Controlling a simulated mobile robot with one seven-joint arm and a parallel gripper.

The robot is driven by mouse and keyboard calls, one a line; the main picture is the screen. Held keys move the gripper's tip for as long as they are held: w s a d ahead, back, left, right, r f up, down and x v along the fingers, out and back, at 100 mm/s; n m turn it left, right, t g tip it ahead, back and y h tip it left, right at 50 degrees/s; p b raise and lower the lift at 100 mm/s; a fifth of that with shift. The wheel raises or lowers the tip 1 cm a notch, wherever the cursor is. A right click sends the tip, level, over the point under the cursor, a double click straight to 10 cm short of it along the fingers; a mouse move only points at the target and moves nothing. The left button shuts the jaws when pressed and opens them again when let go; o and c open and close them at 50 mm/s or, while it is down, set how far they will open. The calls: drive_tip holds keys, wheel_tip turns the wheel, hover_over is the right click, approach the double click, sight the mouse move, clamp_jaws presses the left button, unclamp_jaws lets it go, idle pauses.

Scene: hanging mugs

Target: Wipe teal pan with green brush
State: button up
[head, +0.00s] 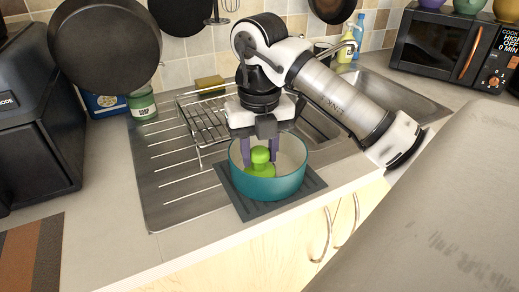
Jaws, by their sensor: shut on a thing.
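The teal pan (268,188) stands upright on a dark mat at the counter's front, beside the sink drainer. It is pale inside. The green brush (260,168) is inside the pan, with its round knob up and its wider base low in the pan. My gripper (260,153) reaches down into the pan from above. Its fingers are shut on the brush, one on each side of the knob. The pan's near wall hides the bottom of the brush, so I cannot tell whether it touches the pan floor.
The dark mat (238,208) lies under the pan. A wire rack (206,122) stands on the drainer (165,190) behind it. A black appliance (35,125) is at left, a microwave (450,48) at back right. Dark pans hang on the wall.

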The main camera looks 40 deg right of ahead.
drive_tip(key=shift+d, duration=0.1)
drive_tip(key=shift+w+d, duration=0.35)
drive_tip(key=shift+d, duration=0.5)
drive_tip(key=shift+w+d, duration=0.3)
drive_tip(key=shift+d, duration=0.7)
drive_tip(key=shift+w+d+p, duration=0.3)
drive_tip(key=shift+w+d, duration=0.05)
drive_tip(key=shift+d, duration=0.6)
drive_tip(key=shift+w+d+p, duration=0.25)
drive_tip(key=shift+w+d, duration=0.05)
drive_tip(key=shift+d, duration=0.6)
drive_tip(key=shift+a+f, duration=0.1)
drive_tip(key=shift+s+a+f+b, duration=0.1)
drive_tip(key=shift+s+a+b, duration=0.2)
drive_tip(key=shift+a, duration=0.3)
drive_tip(key=shift+s+a+b, duration=0.2)
drive_tip(key=shift+a+b, duration=0.15)
drive_tip(key=shift+a, duration=0.25)
